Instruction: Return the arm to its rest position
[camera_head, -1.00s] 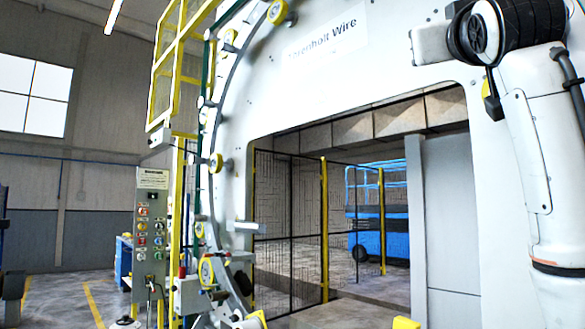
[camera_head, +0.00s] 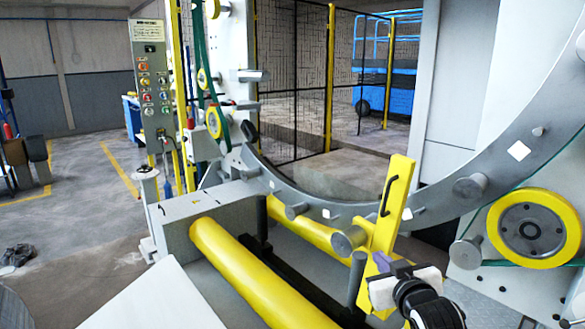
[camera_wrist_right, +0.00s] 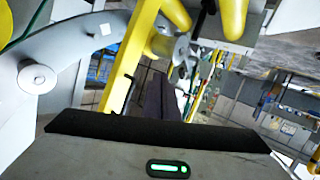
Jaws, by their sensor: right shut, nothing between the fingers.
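My right gripper (camera_head: 381,262) shows at the lower right of the head view, with small purple-grey fingertips in front of a white and black wrist. It is shut and empty. In the right wrist view its dark fingers (camera_wrist_right: 160,97) lie together beyond the black edge of my wrist. A yellow upright bar with a black handle (camera_head: 396,200) stands just behind the gripper in the head view. I cannot tell whether they touch. The same yellow bar (camera_wrist_right: 128,60) runs to the left of the fingers in the wrist view. My left gripper is not in view.
A large grey ring (camera_head: 320,207) with pegs curves behind the gripper. Yellow rollers (camera_head: 250,270) lie to its left. A yellow wheel (camera_head: 534,229) is at the right. A control panel (camera_head: 151,80) stands at the left, beside open floor (camera_head: 90,180).

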